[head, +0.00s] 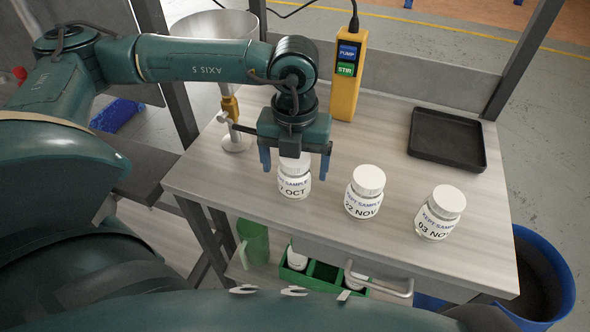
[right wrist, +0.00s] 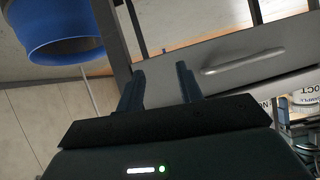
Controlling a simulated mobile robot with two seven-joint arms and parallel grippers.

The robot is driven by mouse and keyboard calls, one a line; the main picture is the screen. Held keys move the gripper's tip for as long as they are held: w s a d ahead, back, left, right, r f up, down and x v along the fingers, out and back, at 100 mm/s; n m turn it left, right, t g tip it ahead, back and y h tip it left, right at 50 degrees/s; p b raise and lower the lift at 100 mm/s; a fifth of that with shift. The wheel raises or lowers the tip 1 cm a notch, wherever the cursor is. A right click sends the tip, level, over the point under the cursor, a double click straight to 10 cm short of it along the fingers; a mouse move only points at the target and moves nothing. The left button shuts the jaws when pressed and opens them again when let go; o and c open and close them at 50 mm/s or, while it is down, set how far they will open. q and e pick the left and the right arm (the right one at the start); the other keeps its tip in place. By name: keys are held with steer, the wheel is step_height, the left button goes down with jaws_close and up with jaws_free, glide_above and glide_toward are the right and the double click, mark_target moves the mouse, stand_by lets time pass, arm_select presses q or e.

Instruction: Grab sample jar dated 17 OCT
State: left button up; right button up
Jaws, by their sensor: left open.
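Three white-capped jars stand in a row on the bench. The left one (head: 294,188) has a label whose visible part reads "7 OCT"; its cap is partly hidden by my left gripper (head: 296,165). That gripper points down, open, with one finger on each side of the jar's top; I cannot tell whether they touch it. The middle jar (head: 363,196) reads "22 NOV" and the right jar (head: 438,214) reads "03 NOV". My right gripper (right wrist: 160,86) shows in the right wrist view, open and empty, near the bench's drawer front.
A yellow pump/stir control box (head: 348,78) stands behind the jars. A black tray (head: 447,139) lies at the back right. A metal funnel (head: 215,30) on a stand is at left. A blue bin (head: 545,270) stands right of the bench. A green caddy (head: 320,272) sits below.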

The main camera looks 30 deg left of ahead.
arm_select(q)
steer(key=shift+f, duration=0.45)
steer(key=shift+c, duration=0.3)
steer(key=shift+r, duration=0.1)
steer(key=c, duration=1.2)
